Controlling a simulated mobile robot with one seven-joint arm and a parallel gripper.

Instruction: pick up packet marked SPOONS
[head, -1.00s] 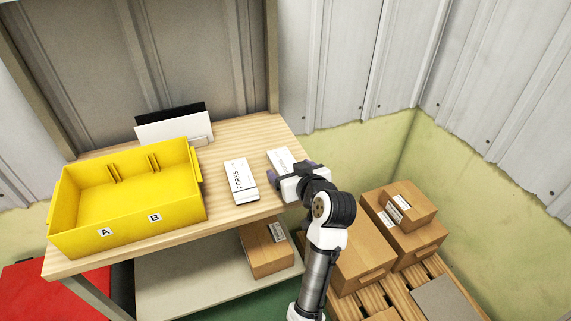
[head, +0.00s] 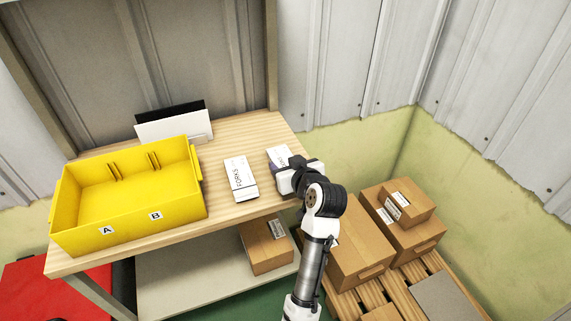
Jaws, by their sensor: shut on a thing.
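A white packet (head: 279,155) lies at the right end of the wooden table, partly hidden behind my gripper. Its printing is mostly covered, so I cannot read the full word on it. My gripper (head: 279,170) is at this packet's near part and is shut on it. The fingertips are largely hidden by the gripper body. Another white packet, marked FORKS (head: 240,180), lies flat to the left of my gripper, apart from it.
A yellow bin (head: 180,208) with compartments labelled A and B stands on the table (head: 225,137) at the left. A white and black upright holder (head: 175,128) stands behind it. Cardboard boxes (head: 360,249) sit on a pallet to the right, below table height.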

